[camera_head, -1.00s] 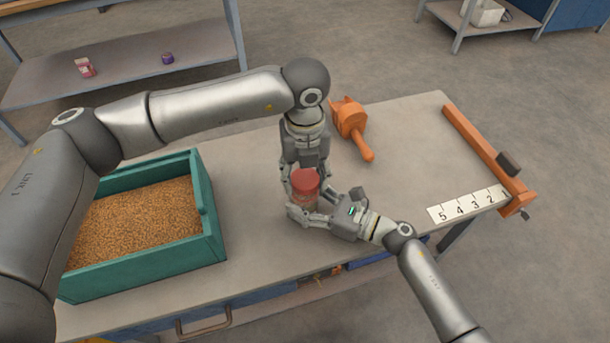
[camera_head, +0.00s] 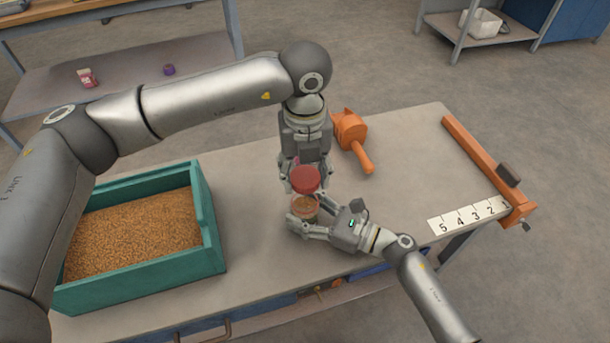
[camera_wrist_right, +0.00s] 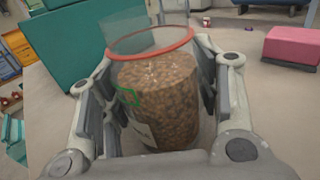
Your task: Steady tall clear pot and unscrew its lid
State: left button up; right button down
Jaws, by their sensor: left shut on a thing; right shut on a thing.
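The tall clear pot (camera_head: 304,209) stands upright near the front of the table, filled with brown pellets. The right wrist view shows the pot (camera_wrist_right: 160,100) with a clear open mouth and an orange-red ring below it. My right gripper (camera_head: 306,213) is shut around the pot's body, one finger on each side. The red lid (camera_head: 305,179) is off the pot and above its mouth. My left gripper (camera_head: 305,184), coming down from behind, is shut on the lid. The lid partly hides the left fingers and the pot's far rim.
A teal bin (camera_head: 213,240) of orange-brown grain stands left on the table. An orange tool (camera_head: 352,133) with a handle lies behind and right of the pot. An orange bar (camera_head: 480,158) and a numbered strip (camera_head: 468,215) lie at the right end.

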jog(key=shift+c, duration=2)
grip_release()
